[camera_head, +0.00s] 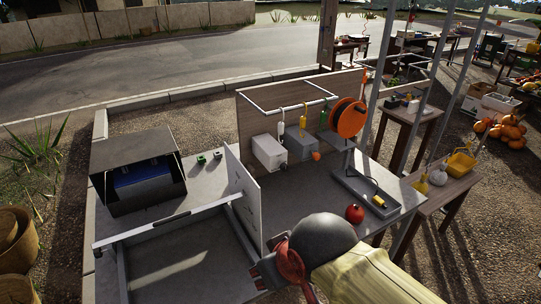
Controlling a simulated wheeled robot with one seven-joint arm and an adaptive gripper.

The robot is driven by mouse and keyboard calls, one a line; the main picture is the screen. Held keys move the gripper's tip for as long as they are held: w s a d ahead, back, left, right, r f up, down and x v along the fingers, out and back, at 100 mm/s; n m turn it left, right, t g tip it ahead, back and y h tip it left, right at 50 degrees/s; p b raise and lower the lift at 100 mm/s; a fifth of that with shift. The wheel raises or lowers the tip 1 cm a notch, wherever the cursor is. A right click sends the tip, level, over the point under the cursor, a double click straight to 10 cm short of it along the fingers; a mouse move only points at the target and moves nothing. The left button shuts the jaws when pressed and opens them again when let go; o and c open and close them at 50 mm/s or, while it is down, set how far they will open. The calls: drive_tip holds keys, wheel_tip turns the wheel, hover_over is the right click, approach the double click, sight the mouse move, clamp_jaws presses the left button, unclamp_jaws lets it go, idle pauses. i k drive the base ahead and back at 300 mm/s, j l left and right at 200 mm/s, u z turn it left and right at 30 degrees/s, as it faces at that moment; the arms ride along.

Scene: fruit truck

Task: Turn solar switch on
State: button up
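My gripper (268,270), dark with red parts, is at the bottom centre. My arm's dark rounded link and yellow sleeve hide part of it, so I cannot tell whether its fingers are open or shut. No label marks the solar switch. A white box (269,153) and a grey box (299,146) stand against the wooden back panel (270,102). A small orange knob (316,156) shows at the grey box's right side. My gripper is in front of and below these boxes in the picture, apart from them.
An orange cable reel (348,118) hangs right of the boxes. A red round object (354,214) and a grey tray (350,180) are on the counter. An upright grey panel (246,205) stands left of my gripper. An open dark box (112,160) holds a blue item (142,174).

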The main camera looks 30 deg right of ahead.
sight(284, 167)
drive_tip(key=l+z, duration=0.15)
drive_tip(key=z, duration=0.2)
drive_tip(key=l+z, duration=0.3)
drive_tip(key=k+j, duration=0.05)
drive_tip(key=j, duration=0.05)
